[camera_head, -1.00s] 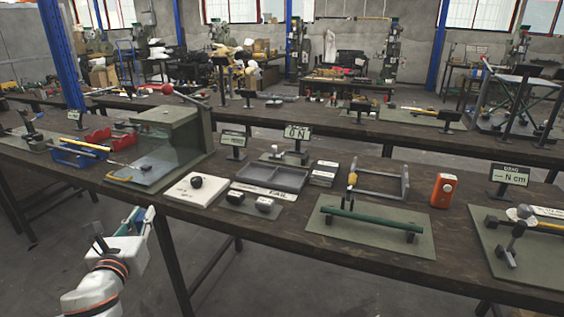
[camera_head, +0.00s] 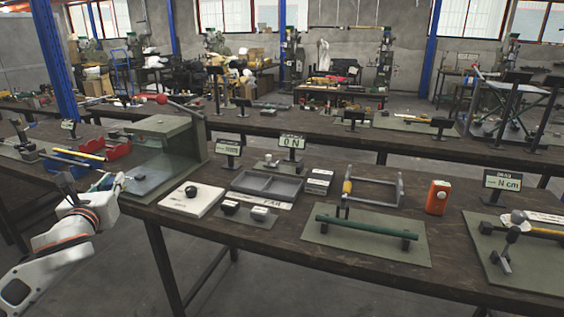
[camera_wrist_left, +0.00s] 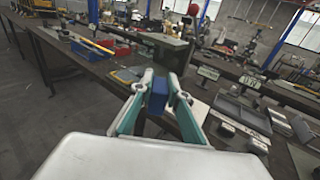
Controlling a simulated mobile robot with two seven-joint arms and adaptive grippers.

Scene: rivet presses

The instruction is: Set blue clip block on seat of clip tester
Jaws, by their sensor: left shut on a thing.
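The blue clip block (camera_wrist_left: 158,96) is between the teal fingers of my left gripper (camera_wrist_left: 156,100) in the left wrist view. My left gripper is shut on it. In the head view my left gripper (camera_head: 112,186) is at the front edge of the bench, by the green press housing; the block cannot be made out there. A small fixture (camera_head: 271,162) beside a display reading "0 N" (camera_head: 291,142) stands mid-bench, to the right of the gripper; it may be the clip tester, but its seat is too small to make out. My right gripper is not in view.
The green housing (camera_head: 170,150) with a red-knobbed lever stands just right of the gripper. A white pad (camera_head: 191,198) with a dark knob, a grey divided tray (camera_head: 267,185) and two small blocks on a plate (camera_head: 246,214) lie near the fixture. A green bar fixture (camera_head: 366,228) is farther right.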

